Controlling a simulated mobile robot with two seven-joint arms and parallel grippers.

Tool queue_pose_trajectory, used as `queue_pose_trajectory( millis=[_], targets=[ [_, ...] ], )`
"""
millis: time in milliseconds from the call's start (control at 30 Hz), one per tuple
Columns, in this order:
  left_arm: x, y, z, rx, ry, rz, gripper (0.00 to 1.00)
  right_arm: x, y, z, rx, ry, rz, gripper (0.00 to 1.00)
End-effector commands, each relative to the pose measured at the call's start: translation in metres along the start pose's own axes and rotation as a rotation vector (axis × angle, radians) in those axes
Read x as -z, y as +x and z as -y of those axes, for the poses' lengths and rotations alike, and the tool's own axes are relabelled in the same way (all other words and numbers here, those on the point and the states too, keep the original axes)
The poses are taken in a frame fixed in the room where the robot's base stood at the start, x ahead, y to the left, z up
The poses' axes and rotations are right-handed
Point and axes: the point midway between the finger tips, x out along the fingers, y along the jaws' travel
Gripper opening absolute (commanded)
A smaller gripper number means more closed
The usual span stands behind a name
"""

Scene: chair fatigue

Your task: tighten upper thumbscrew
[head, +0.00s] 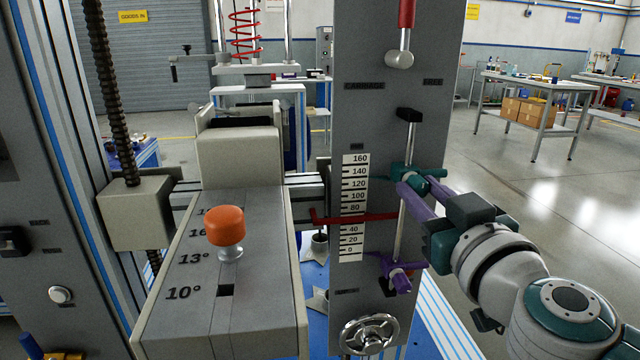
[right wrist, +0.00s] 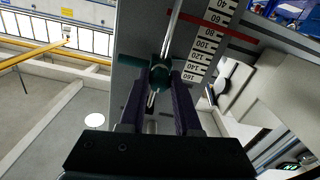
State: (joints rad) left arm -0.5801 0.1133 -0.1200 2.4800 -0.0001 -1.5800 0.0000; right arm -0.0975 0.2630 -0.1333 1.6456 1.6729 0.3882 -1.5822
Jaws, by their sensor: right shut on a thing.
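The upper thumbscrew (head: 411,172) is a teal piece on the thin vertical rod (head: 402,235), beside the top of the scale. It also shows in the right wrist view (right wrist: 159,73). My right gripper (head: 405,183) reaches in from the right. Its two purple fingers are shut on the upper thumbscrew, one on each side in the right wrist view (right wrist: 160,82); they partly hide it. A purple lower thumbscrew (head: 398,277) sits further down the rod, clear of the gripper. My left gripper is not in view.
A red pointer (head: 352,217) crosses the scale (head: 354,190) just left of the rod. A handwheel (head: 369,334) is at the panel's foot. An orange knob (head: 226,228) stands on the angle block at left. Open floor lies to the right.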

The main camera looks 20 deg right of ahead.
Motion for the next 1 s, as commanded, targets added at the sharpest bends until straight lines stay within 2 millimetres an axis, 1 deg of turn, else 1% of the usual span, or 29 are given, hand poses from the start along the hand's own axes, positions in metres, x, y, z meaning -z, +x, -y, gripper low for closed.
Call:
queue_pose_trajectory(
  millis=[267, 600, 1000],
  targets=[
    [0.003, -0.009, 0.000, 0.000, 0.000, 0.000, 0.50, 0.002, 0.000, 0.000, 0.001, 0.154, 0.002, 0.00],
    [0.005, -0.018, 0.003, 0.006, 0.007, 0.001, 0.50, 0.001, 0.000, 0.001, 0.000, 0.465, 0.001, 0.00],
    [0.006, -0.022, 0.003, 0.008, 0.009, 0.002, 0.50, 0.001, 0.000, 0.002, 0.001, 0.847, 0.001, 0.00]
  ],
)
